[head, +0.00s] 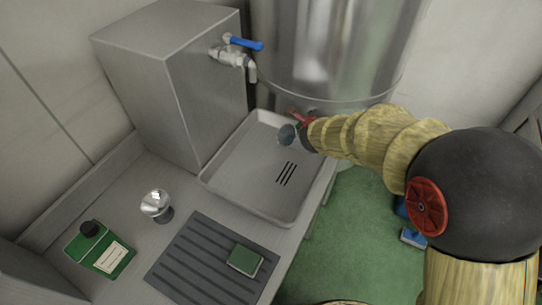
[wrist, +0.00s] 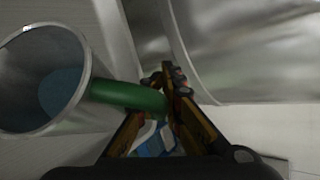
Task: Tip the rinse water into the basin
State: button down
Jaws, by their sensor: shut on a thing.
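My gripper (head: 304,133) is shut on the green handle of a metal cup (head: 287,135), above the far right part of the basin (head: 235,168). In the wrist view my gripper's fingers (wrist: 168,92) close on the handle (wrist: 125,95), and the cup (wrist: 92,95) is at the left with its round mouth facing the camera. A bluish round surface (wrist: 62,92) shows inside the cup, looking like water. No stream is visible leaving it. The basin is a shallow grey tray with dark drain slots, and its floor looks empty.
A tap with a blue lever (head: 243,43) juts from a steel box (head: 165,75) behind the basin. A large steel tank (head: 335,45) stands at the back. A ribbed dark mat (head: 190,262) with a green sponge (head: 245,260), a shiny round object (head: 156,204) and a green bottle (head: 100,250) occupy the counter.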

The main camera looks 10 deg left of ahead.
jog(key=shift+a+r+n+t+h, duration=0.15)
jog(key=shift+r+n+t+h, duration=0.15)
jog(key=shift+t+h, duration=0.1)
jog(key=shift+s+a+r+n+t+h, duration=0.15)
jog(key=shift+s+a+n+t+h, duration=0.15)
jog(key=shift+n+t+h, duration=0.15)
jog(key=shift+s+a+r+t+p, duration=0.1)
jog(key=shift+a+r+t+p, duration=0.15)
jog(key=shift+r+p, duration=0.25)
jog(key=shift+s+a+r+n+t+h, duration=0.2)
jog(key=shift+r+n+t+h, duration=0.1)
jog(key=shift+r+n+h, duration=0.1)
jog(key=shift+s+a+r+n+t, duration=0.3)
jog(key=shift+a+r, duration=0.1)
jog(key=shift+a, duration=0.2)
jog(key=shift+s+a+r+h, duration=0.35)
jog(key=shift+a, duration=0.2)
jog(key=shift+r, duration=0.1)
jog(key=shift+s+a+r+n+t+b, duration=0.3)
jog(key=shift+a+r+n+t+b, duration=0.15)
jog(key=shift+t, duration=0.15)
